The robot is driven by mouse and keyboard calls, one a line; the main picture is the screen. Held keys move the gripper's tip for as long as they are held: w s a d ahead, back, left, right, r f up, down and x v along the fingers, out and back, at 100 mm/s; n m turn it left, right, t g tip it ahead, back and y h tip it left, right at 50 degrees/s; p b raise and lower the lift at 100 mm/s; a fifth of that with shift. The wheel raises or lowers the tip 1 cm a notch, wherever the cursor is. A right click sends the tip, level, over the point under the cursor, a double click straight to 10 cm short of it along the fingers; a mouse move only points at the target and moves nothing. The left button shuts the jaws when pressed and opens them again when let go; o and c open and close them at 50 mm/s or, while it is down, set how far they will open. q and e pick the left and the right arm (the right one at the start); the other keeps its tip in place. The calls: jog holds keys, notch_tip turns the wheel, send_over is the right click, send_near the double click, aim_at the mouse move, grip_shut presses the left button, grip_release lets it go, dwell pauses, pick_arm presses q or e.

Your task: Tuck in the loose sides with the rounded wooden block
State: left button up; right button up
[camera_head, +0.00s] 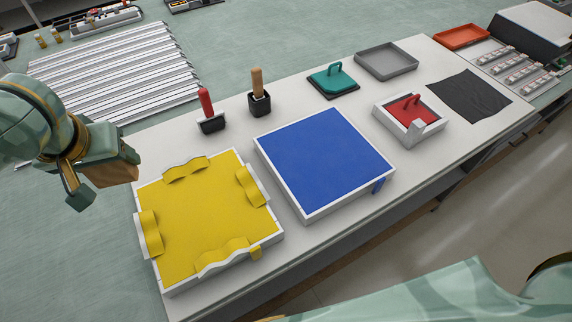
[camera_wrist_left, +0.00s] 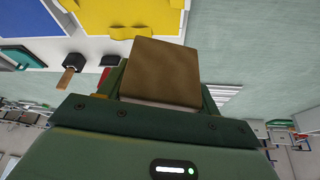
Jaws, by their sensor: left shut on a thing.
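A white lightbox frame with a yellow sheet (camera_head: 195,218) lies on the front left of the table. Wavy raised flaps of yellow fabric stand up along its sides, such as the far flap (camera_head: 187,169), the right flap (camera_head: 251,187), the left flap (camera_head: 150,234) and the near flap (camera_head: 222,256). My left gripper (camera_head: 98,178) is shut on the brown wooden block (camera_wrist_left: 162,72), left of the yellow frame's far left corner and apart from it. The block also shows in the head view (camera_head: 118,172). My right gripper is out of view.
A frame with a flat blue sheet (camera_head: 325,158) lies right of the yellow one. Behind them stand a red-handled tool (camera_head: 207,112), a wooden-handled tool in a black holder (camera_head: 259,98) and a teal tool (camera_head: 332,80). A white box with a red tool (camera_head: 408,112) is farther right.

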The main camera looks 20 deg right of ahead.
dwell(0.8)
pick_arm(q)
jog(key=shift+s+f, duration=0.2)
jog(key=s+d+f+m+g+h+b, duration=0.1)
jog(key=s+d+f+m, duration=0.3)
jog(key=d+m, duration=0.1)
jog(key=s+d+f+m+g+h+b, duration=0.2)
jog(key=s+d+f+m, duration=0.2)
jog(key=m, duration=0.3)
jog(key=s+d+f+m+g+h+b, duration=0.1)
jog(key=s+d+f+m, duration=0.3)
jog(key=d+f+m, duration=0.2)
jog(key=shift+s+f+g+h+b, duration=0.25)
jog(key=shift+g+h+b, duration=0.05)
jog(key=shift+h+b, duration=0.1)
jog(key=shift+a+f+b, duration=0.1)
jog(key=shift+f+b, duration=0.35)
jog(key=shift+b, duration=0.45)
jog(key=shift+f, duration=0.45)
